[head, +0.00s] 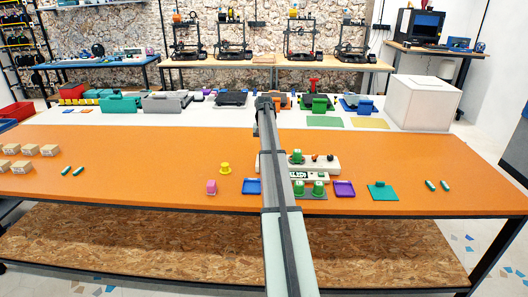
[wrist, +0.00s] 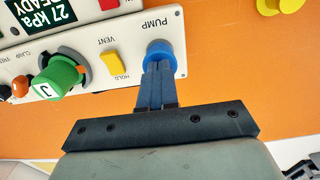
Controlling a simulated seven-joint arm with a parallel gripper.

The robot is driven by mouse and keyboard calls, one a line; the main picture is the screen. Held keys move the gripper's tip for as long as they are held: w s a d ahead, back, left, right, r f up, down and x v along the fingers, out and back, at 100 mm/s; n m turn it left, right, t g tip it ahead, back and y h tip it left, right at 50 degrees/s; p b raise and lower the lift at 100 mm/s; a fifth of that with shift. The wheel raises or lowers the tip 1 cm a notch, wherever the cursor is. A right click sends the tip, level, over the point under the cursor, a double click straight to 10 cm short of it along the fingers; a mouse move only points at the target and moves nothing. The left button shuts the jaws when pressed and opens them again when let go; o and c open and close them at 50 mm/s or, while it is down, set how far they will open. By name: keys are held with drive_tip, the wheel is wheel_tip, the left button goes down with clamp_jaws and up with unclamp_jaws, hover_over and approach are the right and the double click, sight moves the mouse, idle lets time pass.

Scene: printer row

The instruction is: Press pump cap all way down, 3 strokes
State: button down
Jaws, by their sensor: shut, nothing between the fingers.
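In the wrist view the blue round pump cap (wrist: 161,50) stands on a white panel (wrist: 120,42) beside the printed word PUMP. My gripper (wrist: 158,72) is shut and empty. Its fingertips lie over the near edge of the cap; whether they touch it or hover just above, I cannot tell. How far down the cap sits is not clear. In the head view the white panel (head: 325,163) lies on the orange bench, partly behind my arm. The cap and my fingertips are not visible there.
The panel has a yellow switch (wrist: 111,62) marked VENT and HOLD, a green knob (wrist: 60,78) and a display (wrist: 40,18) reading 27 kPa READY.

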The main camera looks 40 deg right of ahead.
drive_tip(key=shift+r, duration=1.75)
wheel_tip(320, 180, up, 6)
idle(0.6)
